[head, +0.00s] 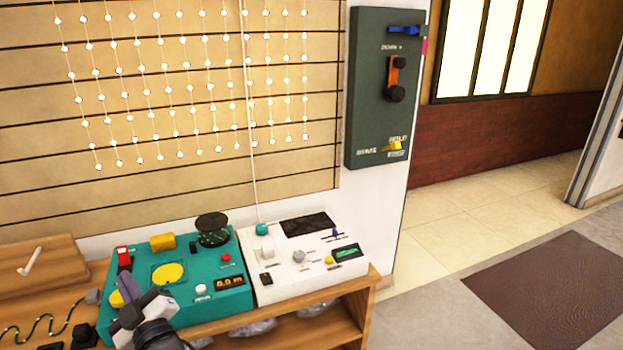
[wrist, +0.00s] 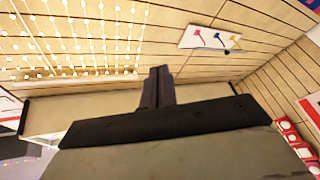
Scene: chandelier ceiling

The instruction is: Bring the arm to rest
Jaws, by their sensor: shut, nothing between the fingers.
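My gripper (head: 133,301) shows at the lower left of the head view, in front of the teal control box (head: 205,302) and covering part of its left side. In the wrist view the two dark fingers (wrist: 158,86) stand together with no gap, and nothing is held. The fingers point toward the slatted wall and the strings of white beads. How far the gripper is from the teal box cannot be told.
A white control box (head: 290,283) stands beside the teal one on a wooden shelf unit (head: 360,297). A dark green panel (head: 368,120) with levers hangs on the wall. A wooden board (head: 45,272) lies at the left. Open floor with a brown mat (head: 550,290) is at the right.

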